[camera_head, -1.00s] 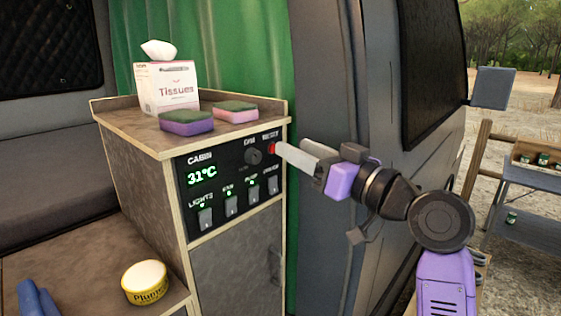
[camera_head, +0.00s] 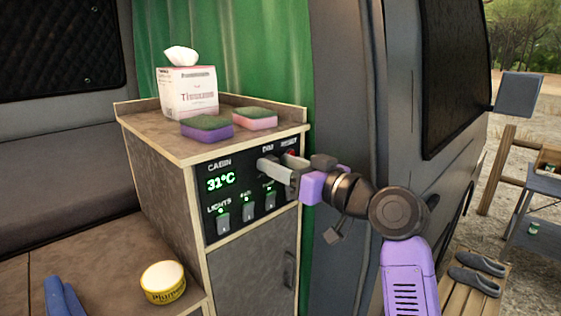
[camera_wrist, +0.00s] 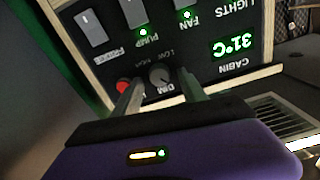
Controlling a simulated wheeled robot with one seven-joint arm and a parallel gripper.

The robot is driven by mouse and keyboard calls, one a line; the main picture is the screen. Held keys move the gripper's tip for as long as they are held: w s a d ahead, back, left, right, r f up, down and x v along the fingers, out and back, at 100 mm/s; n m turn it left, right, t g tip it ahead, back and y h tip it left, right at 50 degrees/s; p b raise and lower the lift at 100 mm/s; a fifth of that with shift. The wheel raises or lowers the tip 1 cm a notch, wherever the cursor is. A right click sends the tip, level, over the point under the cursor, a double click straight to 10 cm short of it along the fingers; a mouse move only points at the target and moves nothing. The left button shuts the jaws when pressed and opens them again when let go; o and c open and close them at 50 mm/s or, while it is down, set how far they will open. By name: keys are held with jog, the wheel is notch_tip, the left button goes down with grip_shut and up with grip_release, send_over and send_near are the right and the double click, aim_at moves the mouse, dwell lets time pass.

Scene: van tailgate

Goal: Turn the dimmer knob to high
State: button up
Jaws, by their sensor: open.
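The dimmer knob (camera_wrist: 159,76) is a small dark round knob on the black control panel (camera_head: 240,172), under a DIM label. The wrist view shows it upside down, with LOW and HIGH marks beside it. My gripper (camera_head: 265,164) is open in front of the panel; in the wrist view its fingers (camera_wrist: 159,82) appear on either side of the knob. I cannot tell whether they touch it. In the head view the fingers hide the knob. The knob's pointer direction is too blurred to read.
A red button (camera_wrist: 123,87) sits close beside the knob. Switches such as the lights switch (camera_head: 223,222) line the panel's lower part, near a 31°C display (camera_head: 221,183). A tissue box (camera_head: 188,95) and two sponges (camera_head: 207,127) stand on the cabinet top.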

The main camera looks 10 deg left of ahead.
jog(key=shift+s, duration=0.1)
grip_shut()
